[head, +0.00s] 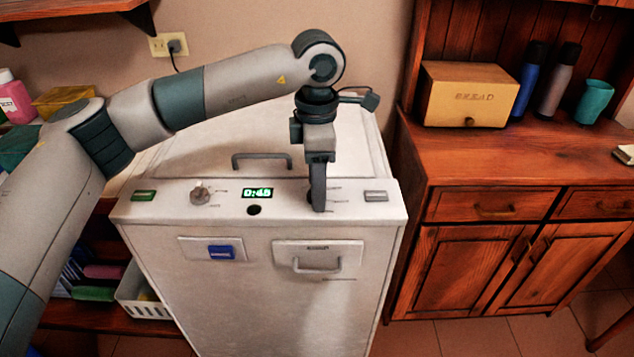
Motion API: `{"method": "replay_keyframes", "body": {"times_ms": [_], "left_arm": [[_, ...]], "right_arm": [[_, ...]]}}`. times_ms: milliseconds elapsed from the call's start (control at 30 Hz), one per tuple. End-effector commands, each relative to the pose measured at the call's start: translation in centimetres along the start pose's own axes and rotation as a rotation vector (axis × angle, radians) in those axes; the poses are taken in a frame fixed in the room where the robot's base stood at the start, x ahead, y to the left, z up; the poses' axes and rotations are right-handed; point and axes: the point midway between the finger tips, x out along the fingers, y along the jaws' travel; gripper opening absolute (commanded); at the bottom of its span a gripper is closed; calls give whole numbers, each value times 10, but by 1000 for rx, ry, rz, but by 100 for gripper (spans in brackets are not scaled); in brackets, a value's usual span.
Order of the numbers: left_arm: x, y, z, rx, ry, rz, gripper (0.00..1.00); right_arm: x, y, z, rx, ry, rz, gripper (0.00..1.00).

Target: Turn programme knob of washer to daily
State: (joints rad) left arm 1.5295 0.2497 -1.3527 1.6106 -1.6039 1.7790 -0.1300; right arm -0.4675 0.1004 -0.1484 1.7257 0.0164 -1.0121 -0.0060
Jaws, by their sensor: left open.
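The white washer (200,300) stands in the middle of the head view. Its top panel has a green button (144,196) at left, a grey knob (200,195), a green display (257,193) that seems to read 0:45, and a grey button (375,196) at right. My left gripper (318,205) points down at the right part of the panel and is open. It covers a spot with printed labels on its right; a dark edge shows there, but the knob behind the fingers is mostly hidden. Whether the fingers touch it, I cannot tell. My right gripper is not in view.
A handle (262,160) stands up on the washer's lid behind the panel. A wooden cabinet (480,260) with a bread box (470,94) and bottles stands at right. Shelves with a white basket (145,300) are at left.

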Motion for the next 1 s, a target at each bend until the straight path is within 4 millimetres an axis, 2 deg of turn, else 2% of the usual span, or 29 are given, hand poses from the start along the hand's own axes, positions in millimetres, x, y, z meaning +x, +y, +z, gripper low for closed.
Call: {"method": "replay_keyframes", "body": {"times_ms": [167,367,533,767,1000], "left_arm": [[-6,0,0,0,0,1,48],[-28,0,0,1,0,3,48],[-59,0,0,0,0,3,48],[-106,1,0,-2,-1,3,48],[-150,0,1,0,-1,2,48]], "right_arm": [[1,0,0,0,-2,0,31],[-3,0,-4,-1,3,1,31],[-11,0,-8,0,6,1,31],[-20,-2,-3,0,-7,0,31],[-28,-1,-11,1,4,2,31]]}}
